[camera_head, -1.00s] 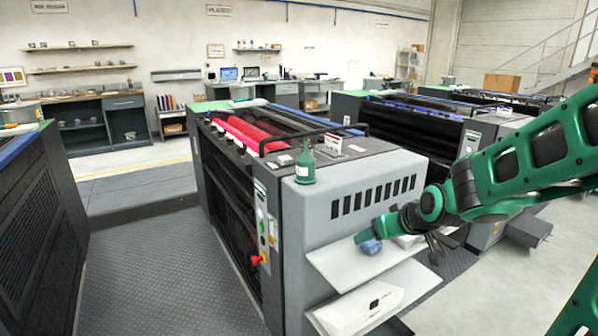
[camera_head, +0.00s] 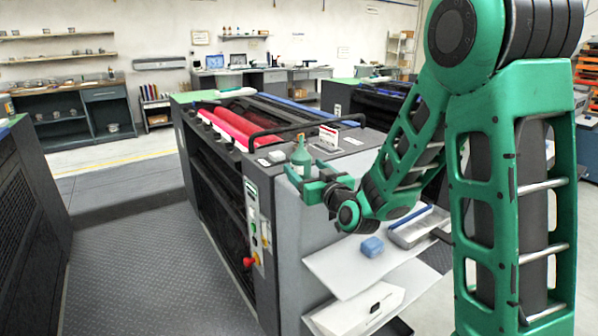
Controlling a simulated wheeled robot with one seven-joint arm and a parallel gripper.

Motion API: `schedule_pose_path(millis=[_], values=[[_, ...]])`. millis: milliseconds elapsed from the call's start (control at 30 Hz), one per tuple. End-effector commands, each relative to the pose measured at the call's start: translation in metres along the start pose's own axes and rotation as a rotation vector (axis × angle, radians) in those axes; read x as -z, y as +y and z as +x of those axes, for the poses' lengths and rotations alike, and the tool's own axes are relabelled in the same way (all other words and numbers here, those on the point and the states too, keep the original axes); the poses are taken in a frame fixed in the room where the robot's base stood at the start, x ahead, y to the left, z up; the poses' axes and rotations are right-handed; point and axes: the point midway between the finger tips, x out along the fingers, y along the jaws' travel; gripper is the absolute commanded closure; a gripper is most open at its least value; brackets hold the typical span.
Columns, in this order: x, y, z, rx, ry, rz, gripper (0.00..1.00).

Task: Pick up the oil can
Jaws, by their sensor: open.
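The oil can (camera_head: 301,152) is a small green can with a narrow spout, standing upright on the near top corner of the grey printing unit (camera_head: 262,222). My gripper (camera_head: 302,182) is at the oil can, with its green fingers reaching left in front of the can's lower part. The fingers are open. The bottom of the can is partly hidden behind them, and I cannot tell whether they touch it.
Below, a white shelf (camera_head: 340,270) holds a blue cloth (camera_head: 372,246) and a grey tray (camera_head: 418,228).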

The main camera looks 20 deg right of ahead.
Motion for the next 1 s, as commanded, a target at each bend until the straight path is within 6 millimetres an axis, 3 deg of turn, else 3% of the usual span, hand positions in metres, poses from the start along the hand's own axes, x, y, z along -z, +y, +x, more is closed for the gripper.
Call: schedule_pose_path(millis=[100, 367, 700, 1000], values=[[-0.001, -0.004, 0.018, 0.006, -0.001, -0.002, 0.3], [0.001, -0.004, 0.036, 0.007, -0.001, -0.001, 0.3], [0.003, -0.001, 0.078, 0.008, -0.002, -0.001, 0.3], [0.003, 0.0, 0.083, 0.007, -0.002, 0.0, 0.3]])
